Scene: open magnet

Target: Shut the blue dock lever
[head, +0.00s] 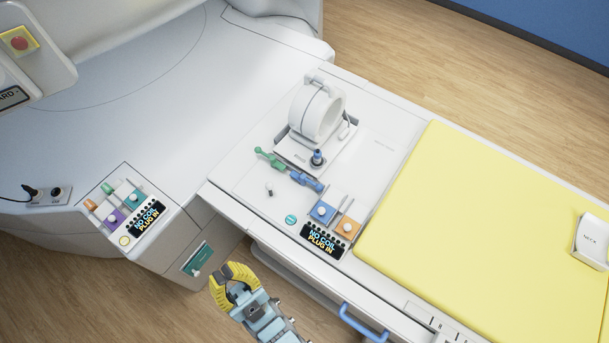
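A blue bar handle (362,322), the likeliest match for the dock lever, sticks out from the white side of the patient table (300,278), low in the head view. It stands clear of the side panel. My gripper (226,272), with yellow ribbed fingers, is left of the handle and apart from it, over the floor beside the table. Nothing shows held in it.
A teal panel with a small lever (197,259) is on the magnet base. A coil (319,110), green and blue plugs, blue (322,212) and orange (347,228) sockets and a "NO COIL PLUG IN" display (323,240) are on the table. The yellow mattress (480,220) lies right. Wooden floor beside the table is free.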

